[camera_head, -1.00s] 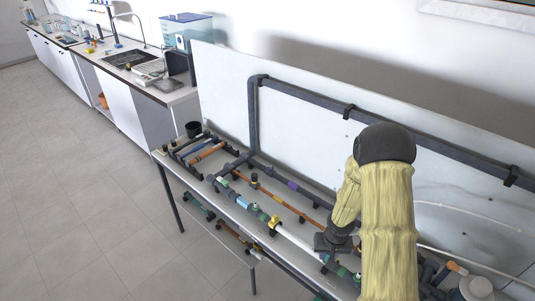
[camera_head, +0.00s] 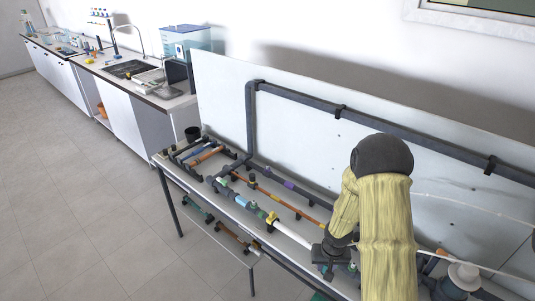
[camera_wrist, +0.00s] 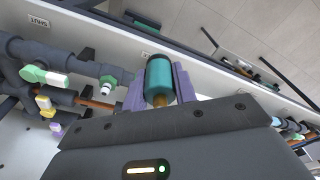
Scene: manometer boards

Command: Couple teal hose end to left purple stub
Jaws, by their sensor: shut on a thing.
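My gripper (camera_wrist: 158,88) has its two lilac fingers closed on either side of the teal hose end (camera_wrist: 160,74), a short teal cylinder with a dark far rim and a brown-orange part at its near side. In the head view my gripper is low over the bench at the right, and the teal end is hard to make out there. A small purple piece (camera_wrist: 57,129) shows at the left of the wrist view, apart from the hose end. A purple section (camera_head: 291,185) sits on a pipe in the head view. I cannot tell which of these is the left purple stub.
A green-and-white stub (camera_wrist: 109,82) on a dark pipe lies just left of the held end. A dark pipe frame (camera_head: 300,100) stands against the pale back panel (camera_head: 222,88). Several coloured pipes lie along the bench. The floor (camera_head: 90,190) at left is clear.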

